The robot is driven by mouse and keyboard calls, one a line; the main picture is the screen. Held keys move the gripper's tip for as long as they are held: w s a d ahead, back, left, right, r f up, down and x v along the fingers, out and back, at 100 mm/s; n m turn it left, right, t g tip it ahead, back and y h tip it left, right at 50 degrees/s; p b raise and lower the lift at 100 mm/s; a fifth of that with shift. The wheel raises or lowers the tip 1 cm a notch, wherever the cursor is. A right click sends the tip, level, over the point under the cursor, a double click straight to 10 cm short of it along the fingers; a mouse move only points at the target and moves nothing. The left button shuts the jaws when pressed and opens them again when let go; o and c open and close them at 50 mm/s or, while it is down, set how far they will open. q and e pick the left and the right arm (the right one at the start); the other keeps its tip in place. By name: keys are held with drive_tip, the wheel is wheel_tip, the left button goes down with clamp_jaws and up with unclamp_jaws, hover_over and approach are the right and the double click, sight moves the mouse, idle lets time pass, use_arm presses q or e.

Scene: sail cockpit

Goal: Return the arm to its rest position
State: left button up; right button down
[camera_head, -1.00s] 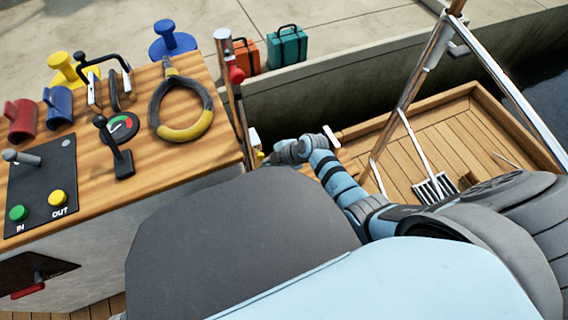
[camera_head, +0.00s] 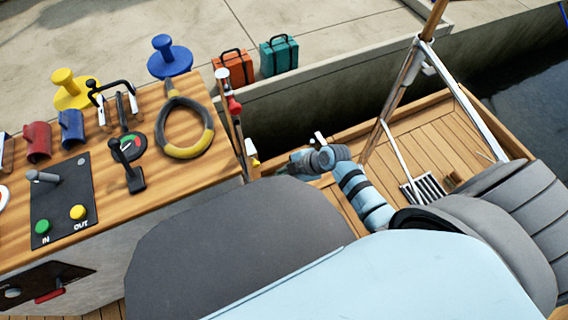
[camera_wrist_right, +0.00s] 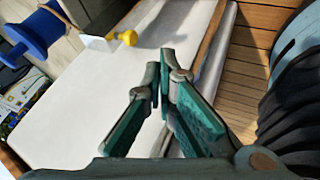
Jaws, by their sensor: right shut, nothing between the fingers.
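My right arm (camera_head: 360,195) reaches forward beyond my body in the head view, to the right of the wooden console. Its gripper (camera_head: 287,168) is small and partly hidden there, near the console's right end. In the right wrist view, the right gripper (camera_wrist_right: 166,62) is shut, with its two teal-padded fingers meeting at the tips and nothing between them. It is over a pale, smooth surface (camera_wrist_right: 75,105) and apart from the objects in view. My left gripper is not in view.
The console (camera_head: 190,170) carries levers, buttons and a black-and-yellow ring (camera_head: 186,150). Orange (camera_head: 235,70) and teal (camera_head: 279,55) cases stand on the dock. A yellow knob (camera_wrist_right: 127,38) is left of the fingertips.

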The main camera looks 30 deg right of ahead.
idle(0.3)
